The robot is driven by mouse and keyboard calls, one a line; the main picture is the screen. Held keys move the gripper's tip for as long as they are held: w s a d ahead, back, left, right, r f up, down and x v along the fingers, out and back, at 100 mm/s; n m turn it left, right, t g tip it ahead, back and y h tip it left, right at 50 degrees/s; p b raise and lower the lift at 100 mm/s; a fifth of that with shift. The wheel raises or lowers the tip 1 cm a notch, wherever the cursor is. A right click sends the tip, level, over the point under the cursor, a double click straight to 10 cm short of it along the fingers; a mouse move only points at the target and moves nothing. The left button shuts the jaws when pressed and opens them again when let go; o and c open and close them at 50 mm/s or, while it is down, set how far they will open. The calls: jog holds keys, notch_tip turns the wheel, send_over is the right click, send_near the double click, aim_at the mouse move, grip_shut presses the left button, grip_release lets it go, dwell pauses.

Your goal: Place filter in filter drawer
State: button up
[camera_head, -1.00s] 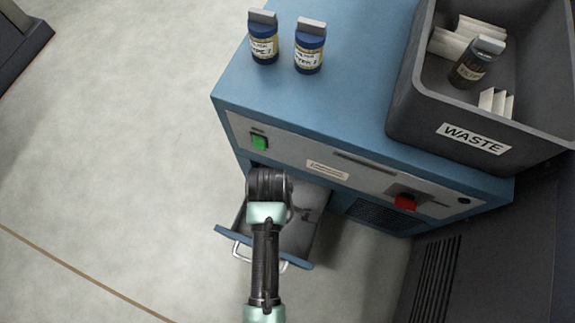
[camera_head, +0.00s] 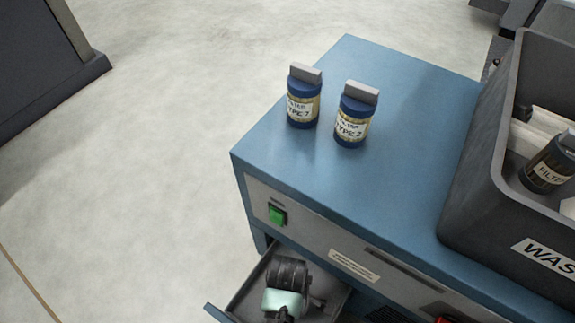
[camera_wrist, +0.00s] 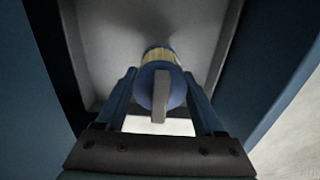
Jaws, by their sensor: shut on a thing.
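A filter (camera_wrist: 156,88) with a blue cap, a grey tab and a yellow label shows in the wrist view. My gripper (camera_wrist: 160,74) is shut on it, with one finger on each side of the cap. The filter is within the walls of the open filter drawer (camera_wrist: 100,40). I cannot tell whether its far end touches the drawer floor. In the head view the drawer (camera_head: 333,290) is pulled out at the bottom of the blue unit. My wrist is over it and hides the filter and fingers.
Two blue filters, a left one (camera_head: 303,97) and one labelled TYPE 2 (camera_head: 354,115), stand upright on the blue unit (camera_head: 410,165). A grey WASTE bin (camera_head: 480,215) at right holds a dark filter (camera_head: 546,168) and white pieces. A green switch (camera_head: 277,213) is above the drawer.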

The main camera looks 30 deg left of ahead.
jog(key=shift+f+b, duration=0.65)
jog(key=shift+f, duration=0.75)
jog(key=shift+f, duration=0.2)
jog(key=o, duration=1.5)
jog(key=shift+c, duration=0.2)
jog(key=shift+r, duration=0.1)
notch_tip(320, 180, up, 12)
jog(key=p, duration=0.7)
jog(key=shift+r, duration=0.1)
